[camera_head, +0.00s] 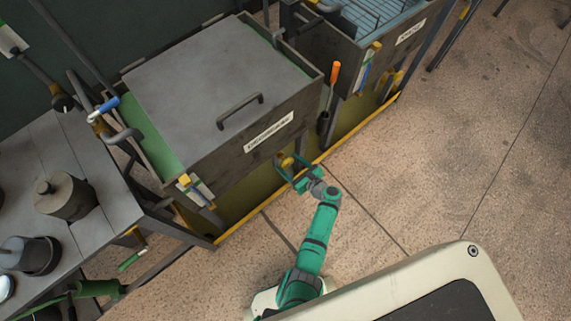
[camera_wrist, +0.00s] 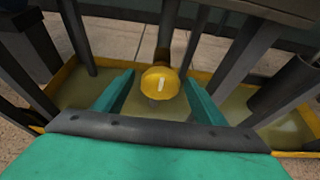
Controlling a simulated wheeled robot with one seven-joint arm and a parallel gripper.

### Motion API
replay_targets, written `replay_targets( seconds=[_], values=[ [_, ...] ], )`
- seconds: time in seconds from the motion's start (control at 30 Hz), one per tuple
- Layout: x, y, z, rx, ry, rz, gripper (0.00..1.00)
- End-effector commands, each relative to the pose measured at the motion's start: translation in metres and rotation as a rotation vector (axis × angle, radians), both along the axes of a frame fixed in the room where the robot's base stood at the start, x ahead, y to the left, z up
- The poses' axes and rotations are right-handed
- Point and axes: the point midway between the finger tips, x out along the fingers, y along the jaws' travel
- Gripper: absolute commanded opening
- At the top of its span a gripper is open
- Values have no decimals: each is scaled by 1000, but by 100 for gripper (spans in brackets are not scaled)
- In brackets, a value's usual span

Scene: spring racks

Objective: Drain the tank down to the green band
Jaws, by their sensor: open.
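The near tank (camera_head: 190,150) is a dark box with a label on its front and a grey lid (camera_head: 215,80) over most of its top. My gripper (camera_head: 291,169) is open, with one teal finger on each side of the knob; contact cannot be told.
A second tank (camera_head: 345,55) labelled rinse stands behind to the right, with its own gauge (camera_head: 366,68). An orange-handled tool (camera_head: 334,74) stands between the tanks. A yellow-rimmed tray (camera_head: 250,200) lies below. A grey bench (camera_head: 95,200) is at left. The floor at right is clear.

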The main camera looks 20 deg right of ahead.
Motion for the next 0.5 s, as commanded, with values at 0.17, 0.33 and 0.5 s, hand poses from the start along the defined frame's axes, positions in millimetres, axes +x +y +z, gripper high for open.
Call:
replay_targets(
  seconds=[0.17, 0.33, 0.5],
  values=[
    [7, 2, -3, 1, 0, -1, 64],
    [8, 3, -3, 0, 0, 0, 64],
    [8, 3, -3, 0, 1, 0, 43]
  ],
)
